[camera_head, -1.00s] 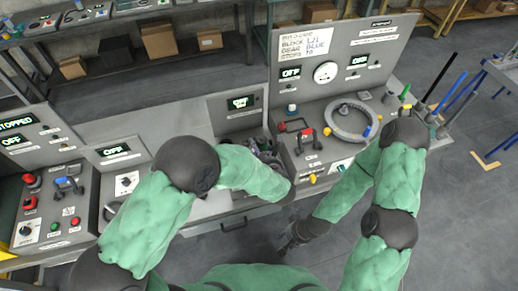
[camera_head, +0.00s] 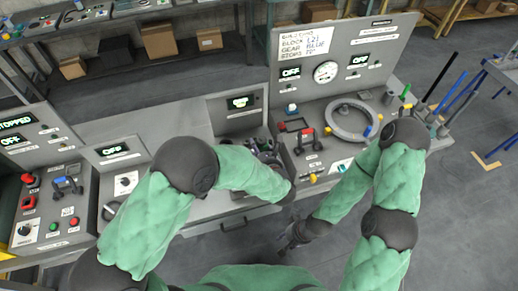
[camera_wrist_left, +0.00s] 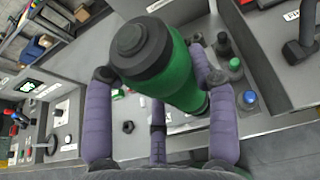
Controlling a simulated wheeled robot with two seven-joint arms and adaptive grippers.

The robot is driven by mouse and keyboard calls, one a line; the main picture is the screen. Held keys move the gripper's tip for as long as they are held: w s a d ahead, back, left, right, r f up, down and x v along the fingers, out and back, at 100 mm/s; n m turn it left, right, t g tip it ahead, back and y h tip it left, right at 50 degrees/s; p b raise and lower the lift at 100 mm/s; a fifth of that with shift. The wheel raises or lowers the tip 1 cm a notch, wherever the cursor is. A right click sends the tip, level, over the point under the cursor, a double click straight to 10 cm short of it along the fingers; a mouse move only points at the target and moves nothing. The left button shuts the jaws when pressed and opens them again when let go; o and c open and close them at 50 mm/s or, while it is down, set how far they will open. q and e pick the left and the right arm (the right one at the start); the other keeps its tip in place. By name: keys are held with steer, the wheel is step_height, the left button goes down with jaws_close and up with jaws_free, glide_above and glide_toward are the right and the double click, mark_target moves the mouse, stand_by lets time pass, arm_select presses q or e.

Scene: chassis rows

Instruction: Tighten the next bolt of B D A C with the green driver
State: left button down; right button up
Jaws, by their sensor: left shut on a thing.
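In the left wrist view my left gripper (camera_wrist_left: 159,77) has its purple fingers closed around the green driver (camera_wrist_left: 172,68). The driver has a dark round cap that points toward the upper left of the picture. Its far end is hidden behind the fingers. In the head view my left gripper (camera_head: 264,148) is over the bench, in front of the small middle panel, and the driver cannot be made out there. A dark hex-shaped piece (camera_wrist_left: 128,127) shows beside the fingers; I cannot tell if it is a bolt. No bolt letters are readable. My right gripper (camera_head: 292,238) hangs low before the bench, its fingers unclear.
A grey ring (camera_head: 352,120) lies on the right console, near a red-handled control (camera_head: 305,140). Coloured upright rods (camera_head: 440,95) stand at its right end. A left console (camera_head: 55,200) carries buttons and knobs.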

mark_target(260, 144)
arm_select(q)
steer(key=shift+f+b, duration=0.35)
steer(key=shift+b, duration=0.25)
arm_select(e)
steer(key=shift+f, duration=0.55)
stand_by(0.9)
arm_select(q)
steer(key=shift+r+p, duration=1.5)
steer(key=shift+r, duration=1.15)
arm_select(e)
step_height(260, 144, up, 3)
steer(key=shift+f, duration=0.1)
